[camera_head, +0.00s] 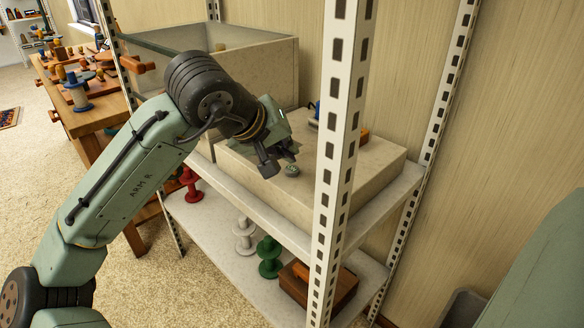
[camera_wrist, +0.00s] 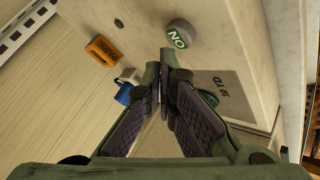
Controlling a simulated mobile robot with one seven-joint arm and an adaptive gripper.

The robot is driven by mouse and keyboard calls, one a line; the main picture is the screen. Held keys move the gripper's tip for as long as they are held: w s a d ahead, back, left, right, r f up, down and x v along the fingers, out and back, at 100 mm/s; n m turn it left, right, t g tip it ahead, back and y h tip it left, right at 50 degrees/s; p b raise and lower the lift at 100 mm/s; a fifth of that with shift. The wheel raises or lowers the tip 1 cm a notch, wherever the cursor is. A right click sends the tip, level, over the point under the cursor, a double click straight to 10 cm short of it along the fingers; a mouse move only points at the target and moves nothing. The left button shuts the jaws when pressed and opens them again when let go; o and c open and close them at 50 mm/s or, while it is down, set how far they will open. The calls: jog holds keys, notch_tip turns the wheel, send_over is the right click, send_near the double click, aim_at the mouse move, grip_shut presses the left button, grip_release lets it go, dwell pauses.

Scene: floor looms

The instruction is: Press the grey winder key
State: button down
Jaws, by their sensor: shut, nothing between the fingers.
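A round grey key with a green face lettered in white (camera_wrist: 179,36) sits on a pale box (camera_head: 370,172) on the upper shelf. The key also shows in the head view (camera_head: 292,170), close by the fingertips. My gripper (camera_head: 279,160) is shut and empty, just above the box top. In the wrist view its fingertips (camera_wrist: 163,72) meet below the key in the picture, apart from it. A grey lettered plate (camera_wrist: 228,90) lies on the box beside the fingers and is partly hidden by them.
An orange block (camera_wrist: 103,50) and a blue item (camera_wrist: 124,92) are on the box's far side. A white perforated post (camera_head: 340,120) stands in front of the box. Red, white and green spools (camera_head: 269,258) and a wooden box (camera_head: 318,285) are on the lower shelf.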

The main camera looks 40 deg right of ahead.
aim_at(288, 168)
jog(key=shift+f, duration=0.35)
jog(key=shift+f, duration=0.45)
dwell(0.7)
jog(key=shift+r, duration=0.15)
jog(key=shift+r+p, duration=0.65)
jog(key=shift+r, duration=0.05)
notch_tip(288, 168, up, 5)
jog(key=p, duration=0.5)
dwell(0.7)
